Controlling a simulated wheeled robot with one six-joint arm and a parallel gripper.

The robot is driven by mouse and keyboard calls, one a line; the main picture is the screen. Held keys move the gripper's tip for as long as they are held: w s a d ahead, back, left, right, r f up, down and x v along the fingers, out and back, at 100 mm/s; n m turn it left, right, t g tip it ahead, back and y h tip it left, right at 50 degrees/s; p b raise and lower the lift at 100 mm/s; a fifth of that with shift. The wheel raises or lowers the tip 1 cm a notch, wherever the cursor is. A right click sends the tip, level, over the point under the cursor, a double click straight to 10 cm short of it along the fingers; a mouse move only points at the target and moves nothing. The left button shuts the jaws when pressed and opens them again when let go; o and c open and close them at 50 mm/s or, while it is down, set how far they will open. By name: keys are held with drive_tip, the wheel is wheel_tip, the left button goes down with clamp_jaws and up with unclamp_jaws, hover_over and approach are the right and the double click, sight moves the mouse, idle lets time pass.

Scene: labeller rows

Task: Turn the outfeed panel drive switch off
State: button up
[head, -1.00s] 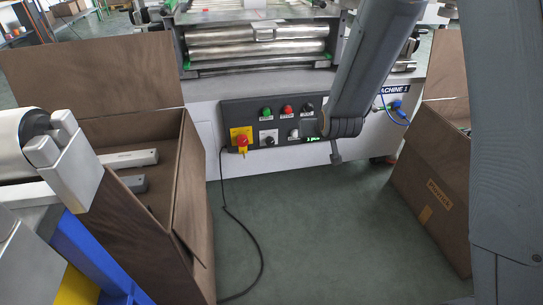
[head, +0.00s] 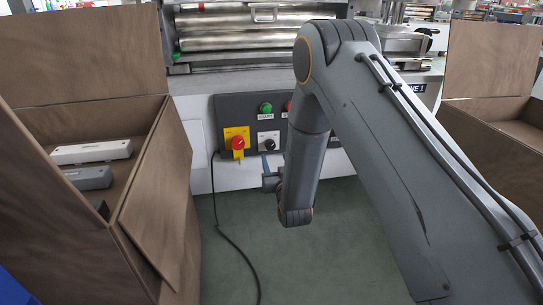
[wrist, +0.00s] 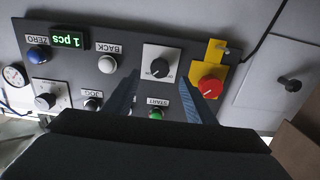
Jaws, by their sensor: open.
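The dark control panel (head: 222,112) is on the machine's front. A black rotary knob on a pale plate (head: 267,144) sits right of a red knob on a yellow plate (head: 237,144). In the wrist view, turned about upside down, the black knob (wrist: 160,68) is between and beyond my finger tips, and the red knob (wrist: 210,87) is beside the right finger. I cannot read which is the drive switch. My gripper (wrist: 159,78) is open and empty, its blue fingers toward the panel. In the head view my gripper (head: 267,166) is partly hidden by my wrist.
The green START button (wrist: 156,114) is close to the fingers. A BACK button (wrist: 107,64), a blue ZERO button (wrist: 37,54) and a lit display (wrist: 67,38) share the panel. An open brown box (head: 165,205) stands left, another (head: 485,140) right. A black cable hangs to the floor.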

sight(271, 147)
drive_tip(key=b+x, duration=0.3)
drive_tip(key=x, duration=0.4)
drive_tip(key=shift+w+a+b, duration=0.15)
drive_tip(key=shift+w+b, duration=0.15)
drive_tip(key=c, duration=1)
drive_tip(key=shift+c, duration=0.2)
